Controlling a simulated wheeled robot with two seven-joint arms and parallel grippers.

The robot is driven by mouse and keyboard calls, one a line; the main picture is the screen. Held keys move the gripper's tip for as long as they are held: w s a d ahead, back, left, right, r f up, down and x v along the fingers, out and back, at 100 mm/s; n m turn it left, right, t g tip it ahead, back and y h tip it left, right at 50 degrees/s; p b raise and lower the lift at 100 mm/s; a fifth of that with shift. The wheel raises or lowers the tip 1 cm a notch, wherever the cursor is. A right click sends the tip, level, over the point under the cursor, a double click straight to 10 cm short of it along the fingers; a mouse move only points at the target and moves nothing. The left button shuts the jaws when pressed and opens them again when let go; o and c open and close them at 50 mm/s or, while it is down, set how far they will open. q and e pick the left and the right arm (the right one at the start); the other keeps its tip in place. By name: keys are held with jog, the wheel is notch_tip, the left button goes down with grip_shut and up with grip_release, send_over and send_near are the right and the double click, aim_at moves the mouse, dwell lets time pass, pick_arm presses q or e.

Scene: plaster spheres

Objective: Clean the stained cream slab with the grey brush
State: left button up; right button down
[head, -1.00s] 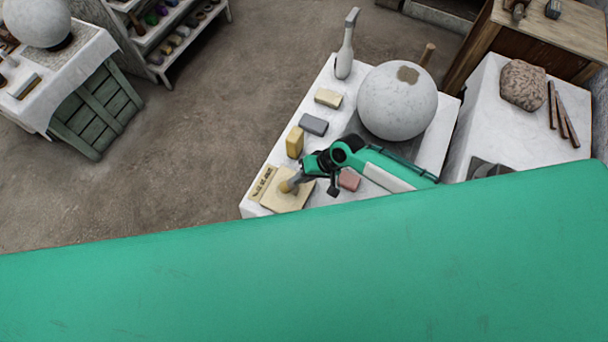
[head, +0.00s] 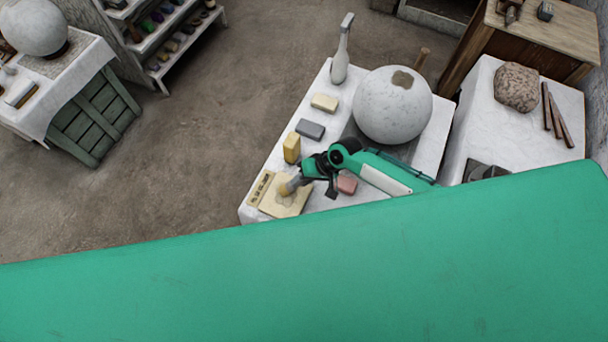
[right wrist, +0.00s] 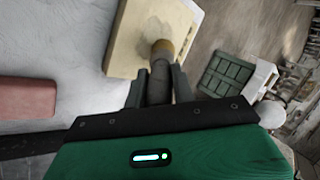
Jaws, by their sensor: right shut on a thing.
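The cream slab (head: 294,209) lies flat at the near left corner of the white-covered table, with a darker, uneven patch near its middle. It also shows in the right wrist view (right wrist: 126,42), where the patch lies around the brush tip. My right gripper (head: 309,174) is shut on the grey brush (head: 296,184), above the slab's right side. In the right wrist view, the fingers (right wrist: 158,88) clasp the brush's grey handle (right wrist: 159,74). Its tan bristles point down at the slab and appear to touch it. My left gripper is out of view.
A pink block (head: 347,183) lies right of the gripper. A yellow block (head: 291,148), a grey block (head: 310,129) and a cream block (head: 325,102) line the table's left side. A large plaster sphere (head: 392,110) stands behind my arm.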

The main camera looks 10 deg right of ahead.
jog(key=shift+s+a+p, duration=0.3)
jog(key=shift+s, duration=0.25)
jog(key=shift+w+d+b, duration=0.15)
jog(key=shift+w+d, duration=0.3)
jog(key=shift+w, duration=0.2)
jog(key=shift+w+d+b, duration=0.15)
jog(key=shift+w+d, duration=0.25)
jog(key=shift+w, duration=0.25)
jog(key=shift+s+a+r+p, duration=0.3)
jog(key=shift+s+r+p, duration=0.15)
jog(key=shift+r+p, duration=0.4)
jog(key=shift+s+a+p, duration=0.15)
jog(key=shift+p, duration=0.2)
jog(key=shift+f, duration=0.1)
jog(key=shift+r+p, duration=1.1)
jog(key=shift+r, duration=0.15)
